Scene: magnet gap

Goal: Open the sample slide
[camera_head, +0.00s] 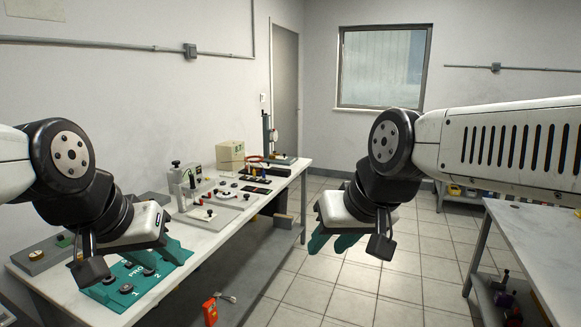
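My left gripper (140,258) hangs over the near end of the long bench, above a teal board (130,290) marked with numbers 1 and 2. Its fingers blend with the board, so their gap cannot be told. My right gripper (332,243) hangs over the floor to the right of the bench. Its two teal fingers look apart, with nothing visible between them. I cannot single out the sample slide. Farther along the bench, an instrument (185,185) with a dark knob stands beside a pale plate (222,212) with small knobs. Both grippers are apart from these.
A cream box (230,156), dark flat items (256,180) and a stand (268,135) occupy the bench's far end. A grey box (40,253) lies at its near left. A second table (540,245) stands at right.

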